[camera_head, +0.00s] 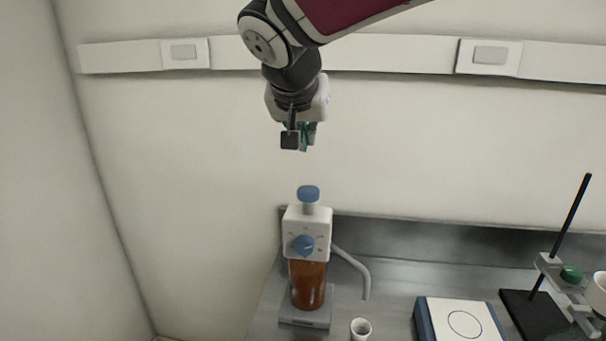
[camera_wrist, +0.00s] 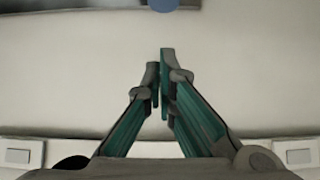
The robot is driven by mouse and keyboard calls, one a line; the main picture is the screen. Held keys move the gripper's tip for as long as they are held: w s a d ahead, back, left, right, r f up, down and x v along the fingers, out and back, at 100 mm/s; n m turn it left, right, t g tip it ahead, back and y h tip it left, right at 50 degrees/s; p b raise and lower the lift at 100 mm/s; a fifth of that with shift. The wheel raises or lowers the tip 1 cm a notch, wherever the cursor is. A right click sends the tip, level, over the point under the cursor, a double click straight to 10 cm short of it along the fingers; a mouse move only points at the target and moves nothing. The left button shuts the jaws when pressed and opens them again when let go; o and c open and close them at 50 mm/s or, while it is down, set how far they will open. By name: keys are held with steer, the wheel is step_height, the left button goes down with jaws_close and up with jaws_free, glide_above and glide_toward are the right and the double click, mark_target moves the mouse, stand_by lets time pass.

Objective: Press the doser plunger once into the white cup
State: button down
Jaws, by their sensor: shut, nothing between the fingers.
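The doser is a white block (camera_head: 306,233) with a blue dial on top of an amber bottle (camera_head: 308,284). Its blue plunger knob (camera_head: 308,193) stands up on a short stem. A curved grey spout (camera_head: 353,266) leaves its right side and points down. The white cup (camera_head: 361,328) stands near the spout's end, at the bottom edge of the head view. My gripper (camera_head: 304,147) is shut and empty, pointing down above the plunger with a clear gap. In the wrist view the fingers (camera_wrist: 160,85) are together, and a blue round top (camera_wrist: 163,4), likely the plunger, is cut off at the top edge.
The bottle stands on a grey base plate (camera_head: 305,320) on the metal bench. A blue and white device with a circle (camera_head: 462,324) is to the right. A stand with a black rod (camera_head: 564,228) and clamp is at far right. A wall rail (camera_head: 400,59) runs behind my arm.

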glide_above(311, 191)
step_height(311, 191, down, 7)
steer(key=shift+r+p, duration=0.15)
steer(key=shift+p, duration=0.2)
step_height(311, 191, down, 3)
steer(key=shift+w+f+p, duration=0.1)
steer(key=shift+p, duration=0.2)
steer(key=shift+f, duration=0.45)
step_height(311, 191, down, 3)
steer(key=shift+w+f+b, duration=0.15)
steer(key=shift+b, duration=0.55)
steer(key=shift+f, duration=0.4)
steer(key=shift+s, duration=0.2)
